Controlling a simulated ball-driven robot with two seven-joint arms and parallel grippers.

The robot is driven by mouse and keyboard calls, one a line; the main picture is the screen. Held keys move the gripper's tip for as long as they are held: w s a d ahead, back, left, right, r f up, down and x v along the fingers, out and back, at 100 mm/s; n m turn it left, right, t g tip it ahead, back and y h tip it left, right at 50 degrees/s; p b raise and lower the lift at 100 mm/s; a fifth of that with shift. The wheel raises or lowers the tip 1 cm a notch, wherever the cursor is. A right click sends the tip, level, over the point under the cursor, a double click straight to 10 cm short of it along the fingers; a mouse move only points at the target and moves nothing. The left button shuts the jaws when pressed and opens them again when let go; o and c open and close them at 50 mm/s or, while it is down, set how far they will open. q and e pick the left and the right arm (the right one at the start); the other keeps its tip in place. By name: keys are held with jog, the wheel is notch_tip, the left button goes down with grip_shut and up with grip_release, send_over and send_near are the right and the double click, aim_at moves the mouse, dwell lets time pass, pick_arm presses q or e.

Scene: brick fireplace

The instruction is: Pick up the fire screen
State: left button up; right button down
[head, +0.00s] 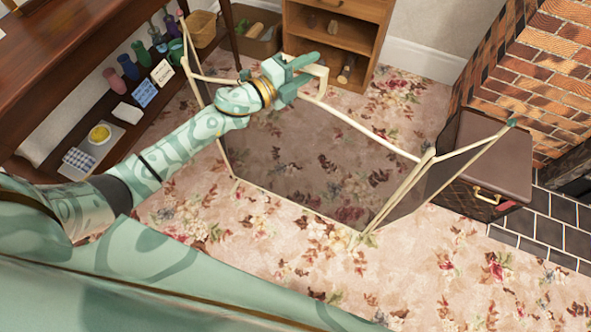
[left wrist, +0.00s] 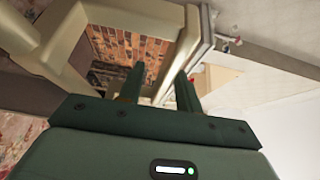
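The fire screen (head: 300,160) stands upright and unfolded on the floral carpet. It has a cream frame, dark see-through mesh and angled side panels. A raised cream handle sits at the middle of its top edge. My left gripper (head: 304,76) is at this handle, its fingers apart and on either side of part of it. In the left wrist view the fingers (left wrist: 160,88) show spread, with cream frame (left wrist: 85,72) close behind and beside them. I cannot tell whether they touch it. My right gripper is not in view.
A dark box with a handle (head: 487,165) stands behind the screen's right panel, by the brick fireplace (head: 545,70). A wooden shelf unit (head: 336,35) and a basket are at the back. A table with vases (head: 130,68) stands left. Carpet in front is clear.

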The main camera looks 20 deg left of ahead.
pick_arm(q)
grip_shut()
jog(key=shift+s, duration=0.1)
dwell(1.2)
jog(key=shift+r, duration=0.15)
